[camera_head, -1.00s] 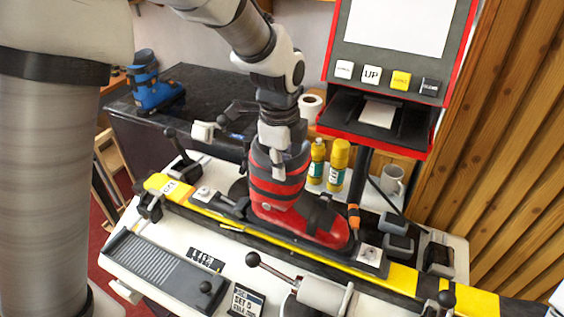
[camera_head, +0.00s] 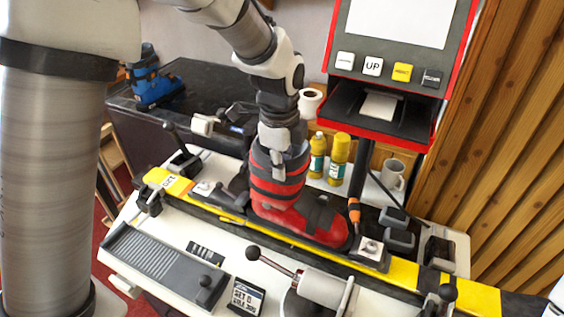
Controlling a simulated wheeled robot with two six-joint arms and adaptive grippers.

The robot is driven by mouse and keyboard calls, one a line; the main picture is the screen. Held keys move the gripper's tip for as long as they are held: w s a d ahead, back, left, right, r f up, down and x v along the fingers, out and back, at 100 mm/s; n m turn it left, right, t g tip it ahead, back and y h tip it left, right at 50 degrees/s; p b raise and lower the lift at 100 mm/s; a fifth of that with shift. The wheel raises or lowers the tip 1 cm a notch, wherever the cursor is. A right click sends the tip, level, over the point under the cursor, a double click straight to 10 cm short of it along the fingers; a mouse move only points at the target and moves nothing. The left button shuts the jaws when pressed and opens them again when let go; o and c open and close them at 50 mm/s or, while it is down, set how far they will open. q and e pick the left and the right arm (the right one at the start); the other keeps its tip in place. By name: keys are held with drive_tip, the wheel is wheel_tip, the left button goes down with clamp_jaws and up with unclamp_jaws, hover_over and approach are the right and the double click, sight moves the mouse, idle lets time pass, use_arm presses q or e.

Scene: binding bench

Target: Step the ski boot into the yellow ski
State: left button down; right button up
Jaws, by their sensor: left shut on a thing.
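The red and black ski boot (camera_head: 282,196) stands upright over the binding on the yellow ski (camera_head: 403,272), its toe pointing right toward the toe piece (camera_head: 371,252). The heel piece (camera_head: 235,192) is just left of the boot's heel. I cannot tell whether the sole is seated in the binding. My left gripper (camera_head: 279,158) points down at the top of the boot shaft and is shut on its cuff. The fingertips are partly hidden by the boot. No right gripper is clearly seen; only a small white piece shows at the lower right edge.
The ski lies clamped across a white bench (camera_head: 160,240). A lever clamp (camera_head: 320,287) stands in front. Yellow bottles (camera_head: 338,160), a mug (camera_head: 391,174) and a red-framed panel (camera_head: 378,133) are behind. A blue boot (camera_head: 153,86) sits on the dark counter at the back left.

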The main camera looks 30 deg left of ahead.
use_arm(q)
drive_tip(key=shift+w, duration=0.1)
drive_tip(key=c, duration=0.5)
unclamp_jaws()
drive_tip(key=shift+f, duration=0.1)
drive_tip(key=shift+c, duration=0.2)
wheel_tip(320, 180, up, 8)
drive_tip(key=p, duration=0.8)
drive_tip(key=shift+f, duration=0.1)
drive_tip(key=shift+r+p, duration=0.75)
drive_tip(key=shift+r, duration=0.45)
